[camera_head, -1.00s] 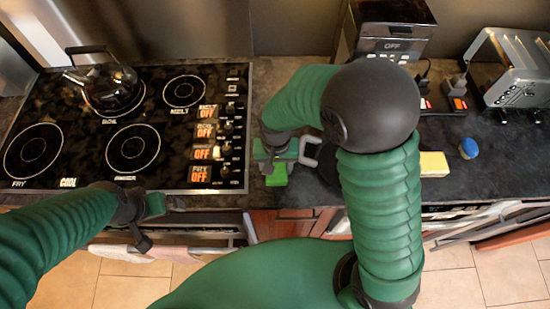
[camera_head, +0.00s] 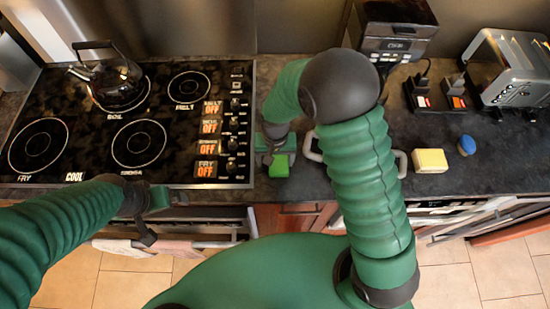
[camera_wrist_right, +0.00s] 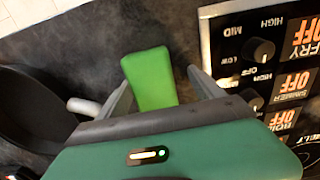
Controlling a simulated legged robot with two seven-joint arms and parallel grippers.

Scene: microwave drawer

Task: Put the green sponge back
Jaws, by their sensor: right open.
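The green sponge (camera_head: 279,166) lies on the dark counter just right of the stove, near the front edge. It also shows in the right wrist view (camera_wrist_right: 150,78), between the two fingers, with a gap visible on the right side. My right gripper (camera_head: 273,147) is open and low at the sponge; the wrist view shows its fingers (camera_wrist_right: 161,92) spread on either side. My left gripper (camera_head: 152,205) hangs in front of the stove's front edge, away from the sponge; its jaws are too unclear to read.
The stove (camera_head: 78,130) with a kettle (camera_head: 112,82) is at the left. A pot handle (camera_head: 402,163) shows behind my right arm. A yellow sponge (camera_head: 430,161), a blue round item (camera_head: 466,145) and a toaster (camera_head: 513,75) stand to the right.

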